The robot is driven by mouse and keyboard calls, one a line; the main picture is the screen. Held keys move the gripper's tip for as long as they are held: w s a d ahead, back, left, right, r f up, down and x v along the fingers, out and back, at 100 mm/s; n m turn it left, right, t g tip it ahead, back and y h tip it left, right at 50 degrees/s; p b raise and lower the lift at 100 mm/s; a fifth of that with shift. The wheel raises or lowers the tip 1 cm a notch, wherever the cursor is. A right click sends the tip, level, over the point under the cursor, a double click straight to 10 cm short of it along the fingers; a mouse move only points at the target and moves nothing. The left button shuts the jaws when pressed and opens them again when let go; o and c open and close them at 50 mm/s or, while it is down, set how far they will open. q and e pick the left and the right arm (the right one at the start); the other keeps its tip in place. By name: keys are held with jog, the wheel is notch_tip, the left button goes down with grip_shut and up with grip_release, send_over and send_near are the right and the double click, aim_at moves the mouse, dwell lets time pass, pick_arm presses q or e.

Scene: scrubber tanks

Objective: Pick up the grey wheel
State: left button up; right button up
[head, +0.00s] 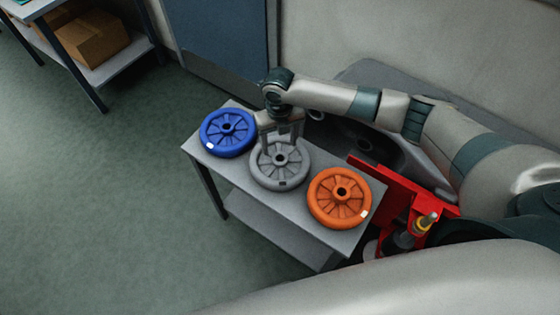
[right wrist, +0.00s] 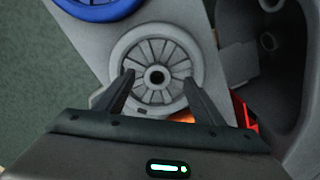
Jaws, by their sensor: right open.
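The grey wheel (head: 280,172) lies flat on a small grey table (head: 232,183), between a blue wheel and an orange wheel. It has spokes and a dark hub hole. My right gripper (head: 281,143) is over the grey wheel, its fingers pointing down near the hub. In the right wrist view the open fingers (right wrist: 155,80) stand on either side of the grey wheel's hub (right wrist: 157,77), with nothing held between them. I cannot tell whether the fingertips touch the wheel. My left gripper is not in view.
The blue wheel (head: 228,131) lies at the table's left end, the orange wheel (head: 340,197) at its right end. A grey machine body (head: 376,143) and red parts (head: 398,189) are close behind and right. A shelf with a cardboard box (head: 92,38) stands far left. Floor at left is clear.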

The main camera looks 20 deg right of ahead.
aim_at(279, 153)
jog(key=f+p, duration=0.1)
jog(key=s+f+p, duration=0.1)
jog(key=f, duration=0.1)
jog(key=shift+a, duration=0.15)
jog(key=shift+f+p, duration=0.3)
jog(key=shift+f, duration=0.65)
jog(key=shift+w+r, duration=0.1)
grip_shut()
